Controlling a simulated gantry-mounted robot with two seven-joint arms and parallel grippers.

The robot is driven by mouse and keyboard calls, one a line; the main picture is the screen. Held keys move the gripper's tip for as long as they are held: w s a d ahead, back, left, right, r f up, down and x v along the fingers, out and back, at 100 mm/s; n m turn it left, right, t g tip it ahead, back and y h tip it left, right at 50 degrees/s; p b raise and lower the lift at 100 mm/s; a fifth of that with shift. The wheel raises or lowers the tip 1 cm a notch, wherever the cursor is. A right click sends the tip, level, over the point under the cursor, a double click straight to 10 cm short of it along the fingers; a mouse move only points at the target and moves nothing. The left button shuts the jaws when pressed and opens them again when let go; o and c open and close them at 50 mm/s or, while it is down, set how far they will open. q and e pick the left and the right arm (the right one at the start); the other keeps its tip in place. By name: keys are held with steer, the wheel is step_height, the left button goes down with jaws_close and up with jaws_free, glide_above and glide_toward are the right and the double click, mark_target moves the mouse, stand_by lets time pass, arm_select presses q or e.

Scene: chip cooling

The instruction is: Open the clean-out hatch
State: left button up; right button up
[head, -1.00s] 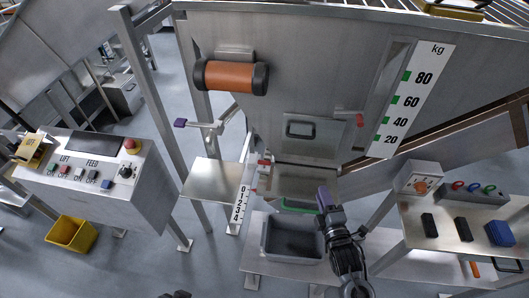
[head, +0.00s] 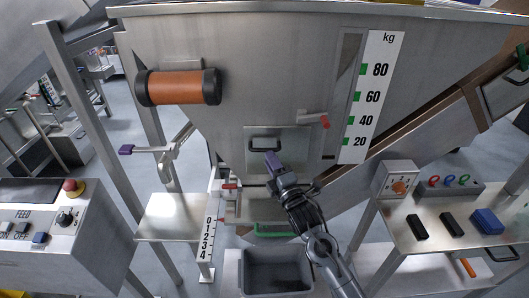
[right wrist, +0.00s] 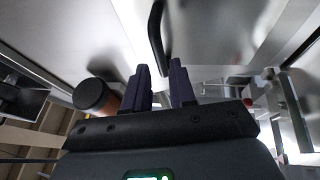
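The clean-out hatch (head: 290,136) is a square metal plate on the front of the hopper, and looks closed. Its dark bar handle (head: 265,143) is near the plate's middle. A red-ended latch lever (head: 313,121) sits at the hatch's upper right. My right gripper (head: 272,160) is just below the handle in the head view, with purple fingers pointing up at it. In the right wrist view its fingers (right wrist: 160,85) are apart with nothing between them, and the dark handle (right wrist: 157,38) lies beyond the fingertips. My left gripper is out of view.
A grey bin (head: 277,270) stands below the hopper outlet, with a green-edged part (head: 274,229) above it. An orange cylinder (head: 178,87) juts out at the upper left. A purple-knobbed lever (head: 127,150) is further left. A side table (head: 440,205) stands at right.

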mark_target(265, 150)
steer(key=shift+b+x, duration=0.35)
steer(key=shift+x, duration=2.35)
jaws_close()
